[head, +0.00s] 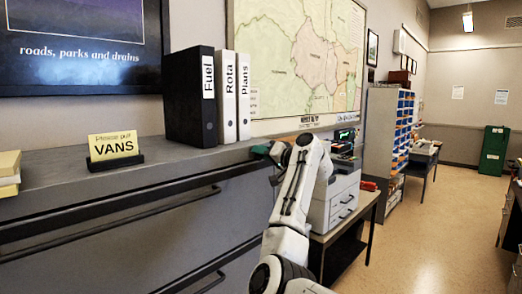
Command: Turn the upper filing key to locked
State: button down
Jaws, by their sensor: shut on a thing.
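The grey filing cabinet (150,228) runs along the left wall, with long dark drawer handles on its front. My gripper (264,151) is at the right end of the cabinet, close to the upper front edge. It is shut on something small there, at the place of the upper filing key. The key itself is hidden by my gripper and wrist, so its turn cannot be seen. No lower key shows clearly.
On the cabinet top stand a black Fuel binder (188,100), white Rota (228,98) and Plans (243,98) binders, and a yellow VANS sign (114,146). A printer (335,205) on a low table stands close right of my arm. The floor (430,230) further right is clear.

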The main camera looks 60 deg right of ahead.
jog(key=m+p, duration=0.3)
jog(key=m, duration=0.3)
jog(key=shift+d+f, duration=0.1)
jog(key=shift+d, duration=0.05)
jog(key=shift+f+m+p, duration=0.15)
jog(key=shift+m+p, duration=0.4)
jog(key=shift+m, duration=0.35)
jog(key=shift+f+m+p, duration=0.15)
jog(key=shift+m+p, duration=0.35)
jog(key=shift+m, duration=0.4)
jog(key=shift+s, duration=0.1)
jog(key=c, duration=1.2)
grip_release()
jog(key=b+v, duration=0.3)
jog(key=v, duration=0.7)
jog(key=shift+s, duration=0.35)
